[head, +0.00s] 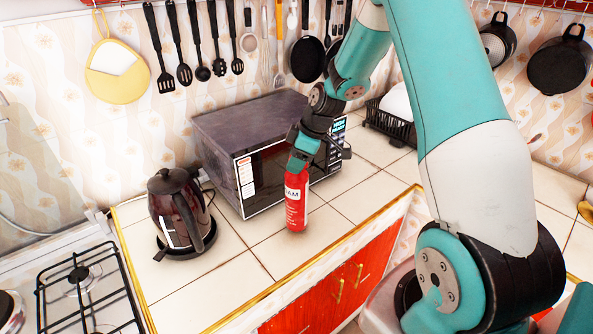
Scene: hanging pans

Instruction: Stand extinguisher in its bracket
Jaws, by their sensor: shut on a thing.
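A small red fire extinguisher (296,202) with a white label band is upright in front of the microwave, over the tiled counter. My gripper (303,158) is at its top, shut on it. My wrist and fingers hide most of its head. I cannot tell whether its base touches the tiles. I cannot make out a bracket in this view.
The dark microwave (245,120) stands close behind the extinguisher. A kettle (178,213) is to the left, near a gas hob (80,285). A dish rack (390,124) is behind my arm. Utensils and pans (560,66) hang on the wall. Tiles at the counter's front are clear.

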